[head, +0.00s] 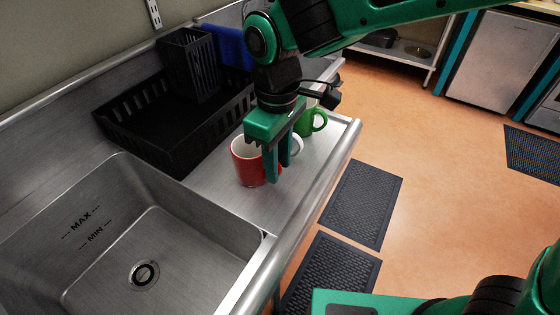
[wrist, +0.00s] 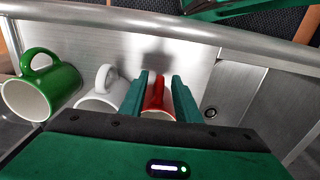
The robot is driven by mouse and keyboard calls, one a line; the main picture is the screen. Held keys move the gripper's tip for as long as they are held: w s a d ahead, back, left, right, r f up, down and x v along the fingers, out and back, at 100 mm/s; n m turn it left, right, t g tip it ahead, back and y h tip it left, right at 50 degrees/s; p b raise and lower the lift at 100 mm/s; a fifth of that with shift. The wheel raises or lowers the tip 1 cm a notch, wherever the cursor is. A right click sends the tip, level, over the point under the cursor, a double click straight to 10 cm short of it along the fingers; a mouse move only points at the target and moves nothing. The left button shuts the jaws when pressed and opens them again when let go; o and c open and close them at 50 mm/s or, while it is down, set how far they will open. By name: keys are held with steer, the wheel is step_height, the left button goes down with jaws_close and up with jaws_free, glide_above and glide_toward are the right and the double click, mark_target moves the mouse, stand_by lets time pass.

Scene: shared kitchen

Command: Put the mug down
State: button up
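The red mug (head: 244,165), white inside, appears to stand upright on the metal drainboard (head: 226,195) beside the sink. My gripper (head: 277,168) points down at its right side. In the wrist view the red mug (wrist: 157,97) shows between my two fingers (wrist: 161,80). The fingers are apart, with part of the mug, seemingly its handle, in the gap; I see no clear pinch on it. The fingers hide parts of the mug. A white mug (wrist: 105,92) stands close beside it, mostly hidden in the head view, and a green mug (head: 312,121) stands beyond that.
The sink basin (head: 140,225) opens at the left front. A black dish rack (head: 150,125) with a tall holder stands behind the mugs, with a blue cloth (head: 234,46) near it. The counter's raised edge (head: 310,205) runs on the right, above dark floor mats (head: 362,203).

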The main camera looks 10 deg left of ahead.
step_height(320, 180, up, 11)
steer(key=shift+r, duration=0.2)
stand_by(0.3)
steer(key=w+d+f+m, duration=0.2)
steer(key=d+m, duration=0.3)
steer(key=d, duration=0.9)
steer(key=w+d+f+m, duration=0.25)
steer(key=d+m, duration=0.25)
steer(key=d, duration=0.9)
steer(key=s+d+f+m, duration=0.3)
steer(key=s+d+m, duration=0.2)
steer(key=s+d, duration=0.2)
steer(key=s+d+f+m, duration=0.3)
steer(key=s+d+m, duration=0.2)
steer(key=s+d, duration=0.3)
steer(key=d, duration=0.4)
steer(key=shift+s+f, duration=0.15)
steer(key=shift+f, duration=0.05)
